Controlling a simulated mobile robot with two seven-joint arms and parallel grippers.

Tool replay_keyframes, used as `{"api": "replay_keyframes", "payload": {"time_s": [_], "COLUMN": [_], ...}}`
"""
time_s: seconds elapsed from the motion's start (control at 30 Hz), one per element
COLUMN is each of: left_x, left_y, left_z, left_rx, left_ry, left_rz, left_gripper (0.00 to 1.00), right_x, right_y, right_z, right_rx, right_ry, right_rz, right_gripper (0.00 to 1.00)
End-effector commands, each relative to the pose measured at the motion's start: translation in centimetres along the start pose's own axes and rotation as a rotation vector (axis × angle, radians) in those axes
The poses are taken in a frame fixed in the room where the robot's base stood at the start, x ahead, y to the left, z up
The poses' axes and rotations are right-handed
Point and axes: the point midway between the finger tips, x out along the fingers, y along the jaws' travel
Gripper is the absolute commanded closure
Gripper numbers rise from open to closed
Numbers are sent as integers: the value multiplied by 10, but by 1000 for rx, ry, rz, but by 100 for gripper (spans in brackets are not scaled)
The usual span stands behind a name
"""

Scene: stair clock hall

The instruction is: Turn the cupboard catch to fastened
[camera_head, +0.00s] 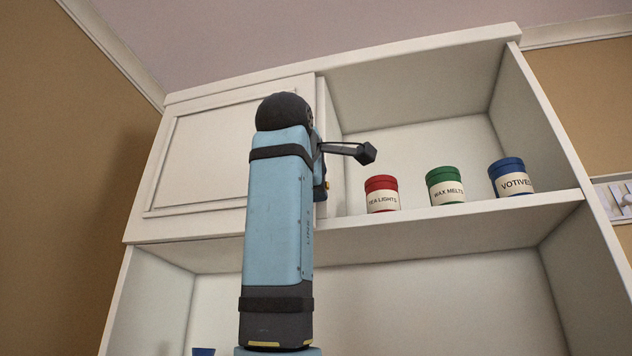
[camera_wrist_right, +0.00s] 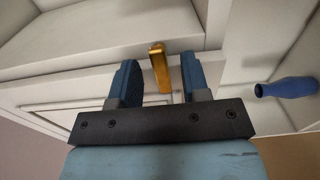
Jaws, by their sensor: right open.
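The white cupboard door (camera_head: 205,150) is closed or nearly so, at the upper left in the head view. The brass-coloured catch (camera_wrist_right: 159,67) is a short bar near the door's edge in the wrist view. Its long side runs up the picture, between the two blue fingers. My right gripper (camera_wrist_right: 159,80) is open, one finger on each side of the catch, with visible gaps. I cannot tell whether the fingers reach past it in depth. In the head view my right arm hides most of the gripper; a small orange patch (camera_head: 327,185) shows beside it. My left gripper is not in view.
Red (camera_head: 381,194), green (camera_head: 445,187) and blue (camera_head: 511,177) labelled tins stand on the open shelf (camera_head: 470,208) right of the door. A blue bottle (camera_wrist_right: 287,88) shows at the right in the wrist view. The lower bay (camera_head: 430,300) looks largely empty.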

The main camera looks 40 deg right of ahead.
Motion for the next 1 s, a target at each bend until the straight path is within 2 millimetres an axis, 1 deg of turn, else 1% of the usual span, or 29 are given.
{"api": "replay_keyframes", "payload": {"time_s": [0.17, 0.4, 0.5, 0.6, 0.7, 0.8, 1.0], "left_x": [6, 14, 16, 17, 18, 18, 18], "left_y": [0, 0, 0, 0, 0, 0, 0], "left_z": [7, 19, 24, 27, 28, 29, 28], "left_rx": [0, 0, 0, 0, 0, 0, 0], "left_ry": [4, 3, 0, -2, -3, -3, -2], "left_rz": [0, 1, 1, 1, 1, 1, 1], "left_gripper": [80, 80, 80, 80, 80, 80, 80], "right_x": [-30, -86, -105, -119, -128, -133, -134], "right_y": [-2, -2, -2, -1, -1, 0, 0], "right_z": [0, 1, 0, 0, 0, 0, 0], "right_rx": [1, 1, 0, -1, 0, 0, 0], "right_ry": [1, 1, 1, 1, 0, 0, 0], "right_rz": [4, 5, 4, 1, 2, 1, 1], "right_gripper": [57, 57, 57, 57, 57, 57, 57]}}
